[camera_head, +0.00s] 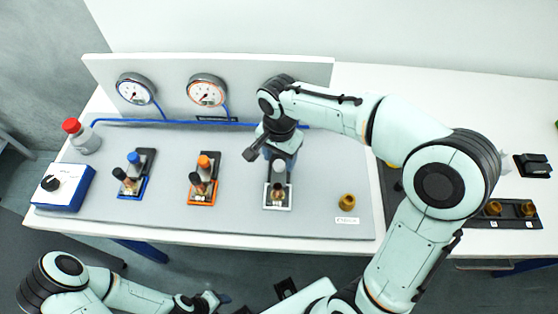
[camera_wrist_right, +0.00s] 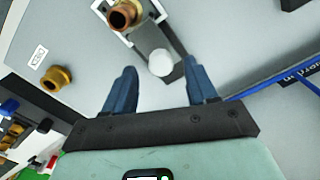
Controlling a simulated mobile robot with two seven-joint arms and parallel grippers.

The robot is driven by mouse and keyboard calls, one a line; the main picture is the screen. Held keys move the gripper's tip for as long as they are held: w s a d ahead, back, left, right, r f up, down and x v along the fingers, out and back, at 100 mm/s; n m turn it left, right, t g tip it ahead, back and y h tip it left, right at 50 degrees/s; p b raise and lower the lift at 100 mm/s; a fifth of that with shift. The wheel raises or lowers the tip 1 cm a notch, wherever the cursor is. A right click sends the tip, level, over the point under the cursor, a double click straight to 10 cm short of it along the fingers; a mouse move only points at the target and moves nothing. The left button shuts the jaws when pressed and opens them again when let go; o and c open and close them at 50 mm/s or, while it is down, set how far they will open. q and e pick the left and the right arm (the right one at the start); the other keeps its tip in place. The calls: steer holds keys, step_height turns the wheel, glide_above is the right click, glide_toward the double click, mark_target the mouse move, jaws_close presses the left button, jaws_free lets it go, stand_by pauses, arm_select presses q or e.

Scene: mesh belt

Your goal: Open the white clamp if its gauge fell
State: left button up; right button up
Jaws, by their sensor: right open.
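The white clamp (camera_head: 287,206) stands on the grey board, the rightmost in a row of three clamps. Its white round knob (camera_wrist_right: 160,63) and a copper fitting (camera_wrist_right: 124,14) show in the right wrist view. My right gripper (camera_wrist_right: 160,88) is open, its blue fingers on either side of the knob, with nothing held; I cannot tell whether they touch it. In the head view the right gripper (camera_head: 279,160) is just behind the clamp. Two gauges show, a blue-marked one (camera_head: 134,90) and an orange-ringed one (camera_head: 207,91). No white gauge is visible; my right arm covers the panel there. My left gripper (camera_head: 212,299) is low in view, its jaws unclear.
The blue clamp (camera_head: 145,159) and the orange clamp (camera_head: 214,162) stand left of the white one. A brass fitting (camera_head: 347,203) is right of the white clamp.

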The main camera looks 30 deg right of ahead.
steer(key=shift+f, duration=1.1)
jaws_close()
steer(key=shift+w+d+r+p, duration=0.15)
steer(key=shift+w+d, duration=0.1)
steer(key=shift+w, duration=0.2)
steer(key=shift+w+d+r+p, duration=0.15)
steer(key=shift+w+d, duration=0.1)
steer(key=shift+w, duration=0.2)
steer(key=shift+w+d+f, duration=0.2)
steer(key=shift+w, duration=0.15)
steer(key=shift+c, duration=1.8)
jaws_free()
steer(key=o, duration=0.4)
steer(key=shift+c, duration=0.2)
